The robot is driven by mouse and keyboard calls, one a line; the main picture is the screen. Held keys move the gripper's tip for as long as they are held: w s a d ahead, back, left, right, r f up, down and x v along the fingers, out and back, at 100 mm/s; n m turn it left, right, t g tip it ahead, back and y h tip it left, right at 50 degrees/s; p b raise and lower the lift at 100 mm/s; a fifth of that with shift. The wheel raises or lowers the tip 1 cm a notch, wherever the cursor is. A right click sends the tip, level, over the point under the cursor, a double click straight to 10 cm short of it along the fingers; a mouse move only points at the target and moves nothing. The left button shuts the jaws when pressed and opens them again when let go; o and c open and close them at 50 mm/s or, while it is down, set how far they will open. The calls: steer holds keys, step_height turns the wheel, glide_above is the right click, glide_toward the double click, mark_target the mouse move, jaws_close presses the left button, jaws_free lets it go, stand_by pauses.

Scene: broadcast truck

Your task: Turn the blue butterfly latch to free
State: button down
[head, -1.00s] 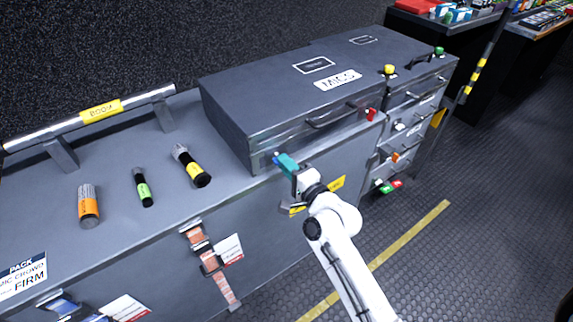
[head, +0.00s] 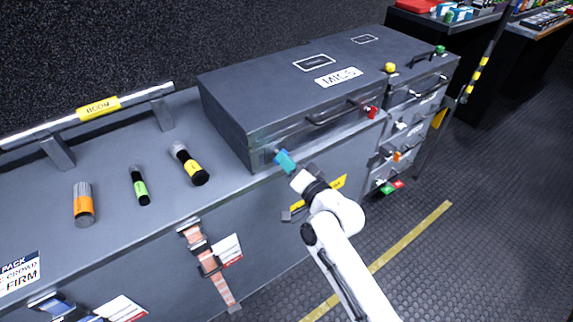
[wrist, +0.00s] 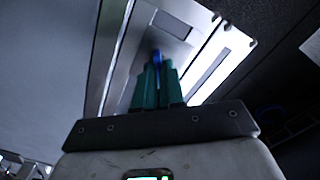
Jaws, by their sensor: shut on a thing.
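My gripper (head: 284,160) has teal fingers and is at the front left corner of the grey MICS case (head: 255,150). In the wrist view the teal fingers (wrist: 157,80) are close together on the small blue butterfly latch (wrist: 156,57), whose tip shows between them. The latch sits on the case's metal front edge. Most of it is hidden by the fingers, so its exact angle cannot be told. A red latch (head: 371,112) shows at the right of the same case front, past the handle (head: 330,115).
Three microphones, with orange (head: 84,205), green (head: 140,186) and yellow (head: 191,165) bands, lie on the counter left of the case. A boom pole (head: 90,112) rests behind them. Drawers (head: 405,130) stand at the right. The floor (head: 480,260) is clear.

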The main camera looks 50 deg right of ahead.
steer(key=shift+f+n+b, duration=0.1)
steer(key=shift+n+b, duration=1.2)
steer(key=shift+n, duration=3.4)
steer(key=c, duration=1.2)
jaws_free()
steer(key=shift+c, duration=0.2)
steer(key=v, duration=1)
steer(key=shift+s, duration=0.4)
steer(key=shift+a, duration=0.15)
